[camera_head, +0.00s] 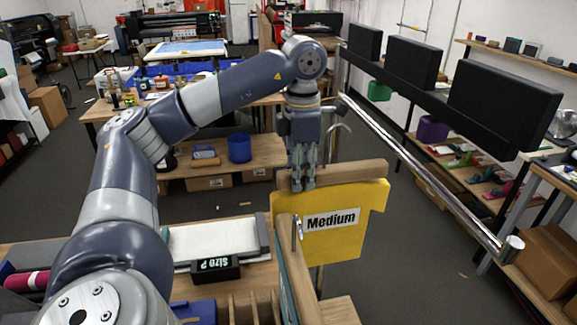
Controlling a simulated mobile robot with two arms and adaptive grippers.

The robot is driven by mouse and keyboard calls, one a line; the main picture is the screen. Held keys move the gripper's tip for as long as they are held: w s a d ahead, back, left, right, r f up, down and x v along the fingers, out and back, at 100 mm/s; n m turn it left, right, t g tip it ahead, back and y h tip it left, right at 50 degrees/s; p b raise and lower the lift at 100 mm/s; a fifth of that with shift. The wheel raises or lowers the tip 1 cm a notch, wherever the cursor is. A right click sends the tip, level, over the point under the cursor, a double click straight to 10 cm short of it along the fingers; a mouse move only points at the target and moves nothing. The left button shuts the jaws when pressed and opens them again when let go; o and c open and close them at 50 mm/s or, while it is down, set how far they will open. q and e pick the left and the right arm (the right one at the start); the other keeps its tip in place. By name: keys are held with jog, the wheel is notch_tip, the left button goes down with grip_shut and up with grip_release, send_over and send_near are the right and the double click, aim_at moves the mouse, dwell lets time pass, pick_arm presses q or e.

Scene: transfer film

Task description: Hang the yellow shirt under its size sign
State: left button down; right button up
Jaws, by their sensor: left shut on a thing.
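A yellow shirt (345,241) with a white label reading "Medium" hangs upright from a wooden hanger (352,172). My left gripper (303,186) is shut on the hanger near its left end, above the shirt. A metal rail (425,168) runs from the upper middle toward the lower right, to the right of the shirt and apart from it. Three black sign panels (365,41), (411,62), (503,98) stand in a row above the rail. No writing shows on their visible faces. My right gripper is out of view.
A wooden bar (298,280) with a metal hook stands just in front of the shirt's lower left. Shelves (470,170) are behind the rail. Open floor (400,270) lies right of the shirt.

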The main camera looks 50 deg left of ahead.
aim_at(352, 164)
pick_arm(q)
jog(key=shift+w+d, duration=0.35)
jog(key=shift+w, duration=0.35)
jog(key=shift+w+d+r+p, duration=0.1)
jog(key=shift+w+d+p, duration=0.2)
jog(key=shift+w, duration=0.25)
jog(key=shift+w+d+p, duration=0.2)
jog(key=shift+w+d, duration=0.15)
jog(key=shift+w, duration=0.2)
jog(key=shift+w+d+p, duration=0.35)
jog(key=shift+w+d, duration=0.25)
jog(key=shift+w, duration=0.45)
jog(key=shift+w+d+p, duration=0.35)
jog(key=shift+w+d, duration=0.3)
jog(key=shift+w, duration=0.4)
jog(key=shift+w+d+p, duration=0.35)
jog(key=shift+w+d, duration=0.25)
jog(key=shift+w, duration=0.45)
jog(key=shift+w+d+f, duration=0.1)
jog(key=shift+w+f, duration=0.1)
jog(key=shift+f, duration=0.15)
jog(key=shift+f+b, duration=0.8)
jog(key=shift+f, duration=0.4)
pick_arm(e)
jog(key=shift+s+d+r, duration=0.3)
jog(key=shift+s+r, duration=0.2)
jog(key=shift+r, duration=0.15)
